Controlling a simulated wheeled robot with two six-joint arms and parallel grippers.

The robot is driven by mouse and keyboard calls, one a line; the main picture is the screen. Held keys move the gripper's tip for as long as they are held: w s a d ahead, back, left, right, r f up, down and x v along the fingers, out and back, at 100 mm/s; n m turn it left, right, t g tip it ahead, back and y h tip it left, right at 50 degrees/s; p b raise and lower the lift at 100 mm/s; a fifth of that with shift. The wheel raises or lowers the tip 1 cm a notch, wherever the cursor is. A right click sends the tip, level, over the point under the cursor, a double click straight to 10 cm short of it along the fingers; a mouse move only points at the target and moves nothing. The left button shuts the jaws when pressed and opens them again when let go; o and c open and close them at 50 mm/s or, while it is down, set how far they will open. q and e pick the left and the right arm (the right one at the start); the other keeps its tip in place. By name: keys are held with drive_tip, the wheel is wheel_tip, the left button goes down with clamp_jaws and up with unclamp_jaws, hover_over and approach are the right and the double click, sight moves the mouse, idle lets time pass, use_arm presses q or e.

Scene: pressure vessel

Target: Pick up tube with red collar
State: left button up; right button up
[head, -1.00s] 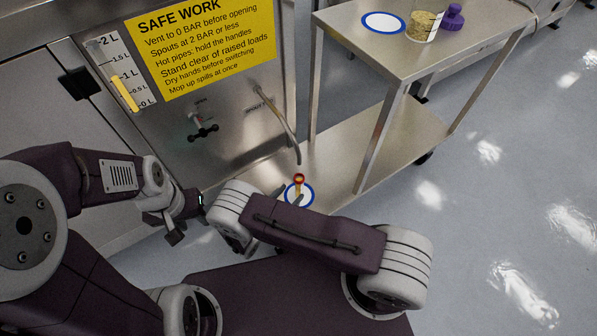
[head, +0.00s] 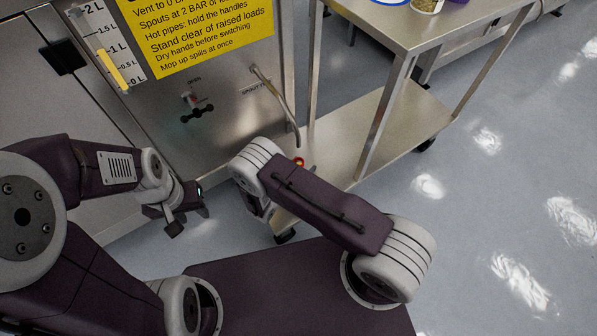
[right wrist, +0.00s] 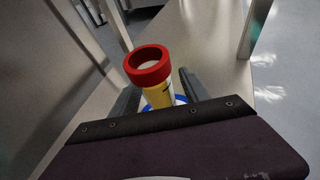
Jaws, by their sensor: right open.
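The tube with the red collar (right wrist: 148,66) stands upright in the right wrist view, with a yellow body below its red rim. It stands on a white disc with a blue edge (right wrist: 180,99). My right gripper (right wrist: 158,84) is open, one finger on each side of the tube's body; whether either touches it I cannot tell. In the head view only a bit of the red collar (head: 299,161) shows past my right arm, which hides the right gripper and the disc. My left gripper (head: 184,212) hangs away to the left with nothing visible in it.
The tube is on the lower shelf (head: 400,118) of a steel cart, close to its posts. A thin bent spout (head: 283,108) hangs from the steel panel just above it. A black-handled valve (head: 197,111) sits further left. The floor at right is clear.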

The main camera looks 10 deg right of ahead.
clamp_jaws()
drive_tip(key=shift+r, duration=0.1)
